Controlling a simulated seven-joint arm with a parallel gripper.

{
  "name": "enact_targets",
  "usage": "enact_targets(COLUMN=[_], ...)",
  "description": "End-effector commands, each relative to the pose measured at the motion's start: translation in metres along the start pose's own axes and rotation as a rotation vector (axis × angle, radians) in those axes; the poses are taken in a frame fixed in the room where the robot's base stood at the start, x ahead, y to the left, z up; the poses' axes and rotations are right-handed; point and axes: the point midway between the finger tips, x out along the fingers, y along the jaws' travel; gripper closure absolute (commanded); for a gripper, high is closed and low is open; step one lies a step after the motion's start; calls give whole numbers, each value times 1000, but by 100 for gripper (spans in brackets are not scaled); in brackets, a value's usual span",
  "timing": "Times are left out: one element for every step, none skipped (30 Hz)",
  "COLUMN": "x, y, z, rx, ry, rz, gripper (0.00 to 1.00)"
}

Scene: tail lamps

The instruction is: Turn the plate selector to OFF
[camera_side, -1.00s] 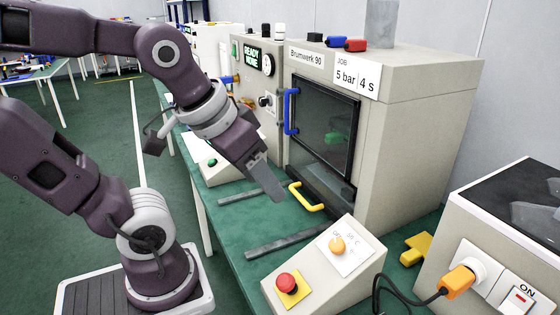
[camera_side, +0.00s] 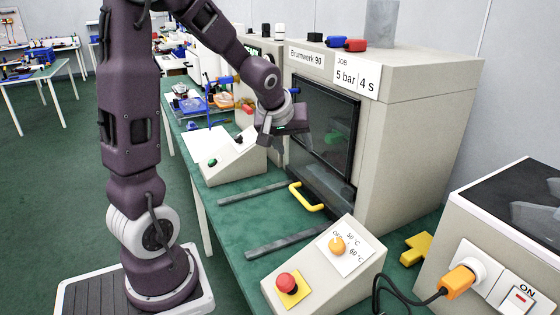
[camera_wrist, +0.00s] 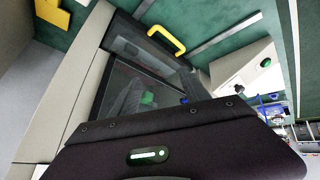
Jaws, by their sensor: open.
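The plate selector (camera_side: 337,246) is a small orange knob on a white label plate, on the sloping front control box (camera_side: 318,270). Its label reads OFF, 50 °C and 60 °C; I cannot tell which mark the knob points at. My gripper (camera_side: 268,140) is open and in the air in front of the press, beside the left edge of its door, well above and away from the selector. Its fingertips are hard to make out. In the wrist view the dark gripper body fills the lower part, and the selector does not show.
The red button (camera_side: 287,283) on its yellow plate is on the same box, left of the selector. The yellow handle (camera_side: 306,197) juts out below the dark door (camera_side: 322,125). A second sloping box (camera_side: 228,160) stands farther back.

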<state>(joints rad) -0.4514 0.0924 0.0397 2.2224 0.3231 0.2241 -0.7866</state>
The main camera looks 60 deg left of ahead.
Motion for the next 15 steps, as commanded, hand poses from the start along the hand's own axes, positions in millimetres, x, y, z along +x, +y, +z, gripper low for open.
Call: enact_targets(x=[12,18,27,34,41,50,56,63,72,79,86,94,101,107,115], y=[-5,-7,-11,-13,-16,-20,-24,-27,-31,-35,-38,-44,-47,-51,-56], z=[-5,-8,-12,-15,-18,-22,-24,-26,-29,-32,-33,-35,-37,-38,-39], rx=[-30,-52,-79,-98,-120,-147,-166,-187,-214,-234,-254,-282,-302,-320,-345], ry=[2,5,9,13,15,20,22,24,28,30,31,34,35,37,38], rz=[-8,-11,-14,-16,-18,-20,-21,-23,-23,-24,-24,-25,-25,-24,-24], gripper=[46,46,46,46,46,46,46,46,46,46,46,46,46,46,46])
